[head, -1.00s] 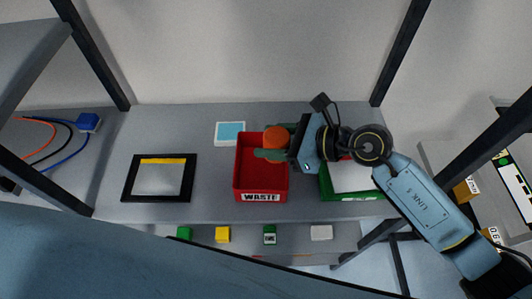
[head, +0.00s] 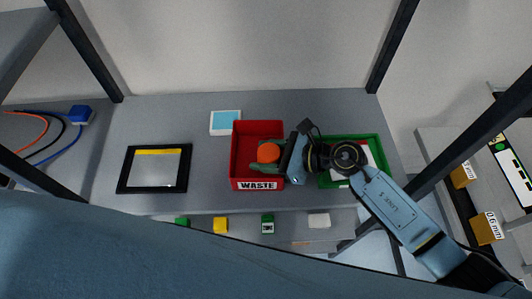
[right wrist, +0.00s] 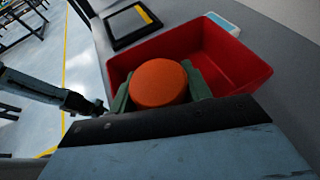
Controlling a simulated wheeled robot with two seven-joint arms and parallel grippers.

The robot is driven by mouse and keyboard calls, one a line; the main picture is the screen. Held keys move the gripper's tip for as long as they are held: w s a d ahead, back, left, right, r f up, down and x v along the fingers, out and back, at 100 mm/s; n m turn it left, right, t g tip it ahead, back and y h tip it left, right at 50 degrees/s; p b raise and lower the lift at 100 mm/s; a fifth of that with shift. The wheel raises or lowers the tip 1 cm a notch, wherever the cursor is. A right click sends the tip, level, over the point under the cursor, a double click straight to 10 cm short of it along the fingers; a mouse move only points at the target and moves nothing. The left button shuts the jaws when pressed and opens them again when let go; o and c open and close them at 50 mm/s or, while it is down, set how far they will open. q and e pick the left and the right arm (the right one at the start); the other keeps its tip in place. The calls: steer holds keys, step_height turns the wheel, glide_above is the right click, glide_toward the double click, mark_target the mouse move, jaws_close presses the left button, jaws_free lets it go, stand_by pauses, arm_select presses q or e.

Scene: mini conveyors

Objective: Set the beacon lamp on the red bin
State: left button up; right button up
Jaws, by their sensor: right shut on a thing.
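The beacon lamp (head: 268,153) shows as an orange round top; its lower part is hidden. My right gripper (head: 266,160) is shut on it, with a green finger on either side. In the head view the lamp appears over the red bin (head: 257,184), which is open-topped and labelled WASTE. In the right wrist view the lamp (right wrist: 158,83) sits between the fingers, in front of the red bin (right wrist: 245,75). I cannot tell its height over the bin floor. A dark arm, likely my left, shows at the left of that view; its jaws are unclear.
A green bin (head: 378,143) with white contents stands right of the red bin, partly under my right arm. A black frame (head: 123,178) lies at left. A white-and-blue box (head: 225,123) sits behind the red bin. Small blocks, one yellow (head: 221,226), lie on a lower shelf.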

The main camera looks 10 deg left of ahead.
steer(key=shift+s+f+b, duration=0.1)
steer(key=shift+f+b, duration=0.55)
steer(key=shift+b, duration=0.05)
steer(key=o, duration=0.8)
steer(key=shift+d+f, duration=0.1)
steer(key=shift+f, duration=0.05)
steer(key=shift+c, duration=0.2)
steer(key=shift+s, duration=0.1)
steer(key=shift+r+p, duration=0.6)
steer(key=shift+p, duration=0.2)
steer(key=b+v, duration=0.1)
steer(key=v, duration=1.1)
steer(key=shift+w+r, duration=0.2)
